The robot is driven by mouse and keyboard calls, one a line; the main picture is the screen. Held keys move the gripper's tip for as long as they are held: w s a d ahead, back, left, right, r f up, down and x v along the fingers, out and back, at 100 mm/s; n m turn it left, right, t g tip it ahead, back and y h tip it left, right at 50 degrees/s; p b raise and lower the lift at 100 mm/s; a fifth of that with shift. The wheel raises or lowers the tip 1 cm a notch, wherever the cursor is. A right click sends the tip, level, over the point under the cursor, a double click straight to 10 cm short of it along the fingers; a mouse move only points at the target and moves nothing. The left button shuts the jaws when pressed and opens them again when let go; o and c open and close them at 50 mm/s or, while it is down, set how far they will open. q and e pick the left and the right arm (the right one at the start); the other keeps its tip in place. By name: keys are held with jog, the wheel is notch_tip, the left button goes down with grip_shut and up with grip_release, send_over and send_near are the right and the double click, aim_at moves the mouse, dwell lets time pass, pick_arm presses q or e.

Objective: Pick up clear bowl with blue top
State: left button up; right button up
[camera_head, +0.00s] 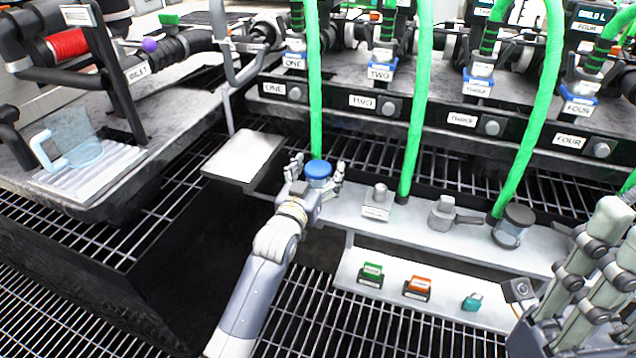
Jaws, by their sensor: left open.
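The clear bowl with the blue top (318,171) stands at the left end of the white shelf, below the label ONE. Its lid is bright blue; most of its clear body is hidden by my gripper. My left gripper (316,172) is open, with its fingers on either side of the bowl. I cannot tell whether the fingers touch it. My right gripper (585,262) is in the lower right corner, apart from the bowl, and whether it is open is unclear.
On the shelf (340,200) to the right stand a small metal piece (377,202), a grey handled part (444,215) and a dark-topped clear jar (513,227). A lower shelf holds a green block (371,273), an orange block (418,286) and a teal padlock-like piece (472,301). Green hoses (418,100) hang behind.

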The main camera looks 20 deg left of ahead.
pick_arm(q)
jog(key=shift+c, duration=0.6)
jog(key=c, duration=1.1)
jog(key=shift+r, duration=0.1)
